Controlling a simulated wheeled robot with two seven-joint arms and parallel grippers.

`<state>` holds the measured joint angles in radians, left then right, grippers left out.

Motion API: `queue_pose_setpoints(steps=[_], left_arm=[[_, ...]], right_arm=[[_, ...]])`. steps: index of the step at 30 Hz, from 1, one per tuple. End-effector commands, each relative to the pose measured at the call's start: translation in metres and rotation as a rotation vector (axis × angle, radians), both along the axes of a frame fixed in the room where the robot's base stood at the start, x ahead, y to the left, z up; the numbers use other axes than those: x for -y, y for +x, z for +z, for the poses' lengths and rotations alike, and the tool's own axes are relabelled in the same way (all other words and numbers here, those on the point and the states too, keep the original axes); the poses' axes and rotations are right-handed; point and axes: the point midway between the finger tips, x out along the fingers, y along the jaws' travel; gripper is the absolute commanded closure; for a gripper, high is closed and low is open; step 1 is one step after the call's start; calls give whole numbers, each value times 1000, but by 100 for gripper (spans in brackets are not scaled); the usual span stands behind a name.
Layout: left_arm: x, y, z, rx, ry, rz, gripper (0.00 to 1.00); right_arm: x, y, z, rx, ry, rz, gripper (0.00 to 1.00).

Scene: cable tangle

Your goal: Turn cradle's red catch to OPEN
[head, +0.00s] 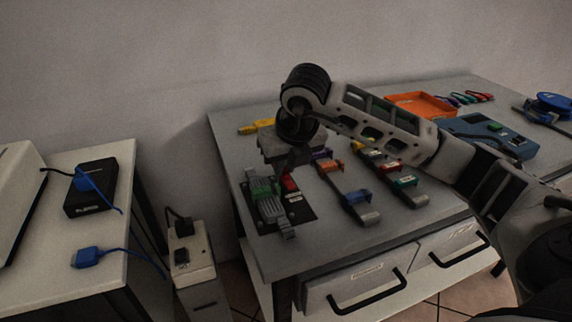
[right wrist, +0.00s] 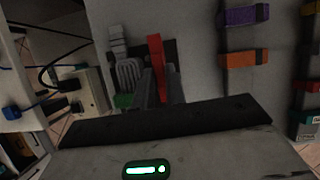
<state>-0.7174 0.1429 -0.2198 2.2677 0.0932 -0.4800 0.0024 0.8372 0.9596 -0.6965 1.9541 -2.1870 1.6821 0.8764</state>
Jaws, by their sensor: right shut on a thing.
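The cradle (head: 266,207) is a dark plate with a green and grey ribbed holder near the left edge of the grey table. The red catch (head: 289,183) sits at the cradle's upper right; it also shows as a long red bar in the right wrist view (right wrist: 156,55). My right gripper (right wrist: 160,85) reaches down over the cradle with its fingers at the red catch, shut on it. In the head view my right wrist hides the fingertips and part of the catch. The catch's exact angle and any OPEN marking are too small to tell. My left gripper is not in view.
Clips in purple, orange and blue (head: 358,197) stand on rails right of the cradle. An orange tray (head: 420,104) and a blue device (head: 487,136) are farther right. A yellow object (head: 256,127) lies behind. A side table (head: 110,170) with a black box (head: 91,190) stands left.

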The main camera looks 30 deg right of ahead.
Motion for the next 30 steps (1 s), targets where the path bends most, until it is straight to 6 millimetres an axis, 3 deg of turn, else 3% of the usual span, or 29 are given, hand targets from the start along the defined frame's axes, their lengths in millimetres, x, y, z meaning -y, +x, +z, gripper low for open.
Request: queue_pose_setpoints(steps=[20,21,23,30], left_arm=[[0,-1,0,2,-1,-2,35],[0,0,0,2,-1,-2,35],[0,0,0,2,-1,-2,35],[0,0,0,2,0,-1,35]], right_arm=[[0,1,2,3,0,-67,100],[0,1,2,3,0,-67,82],[0,1,2,3,0,-66,65],[0,0,1,1,0,-64,65]])
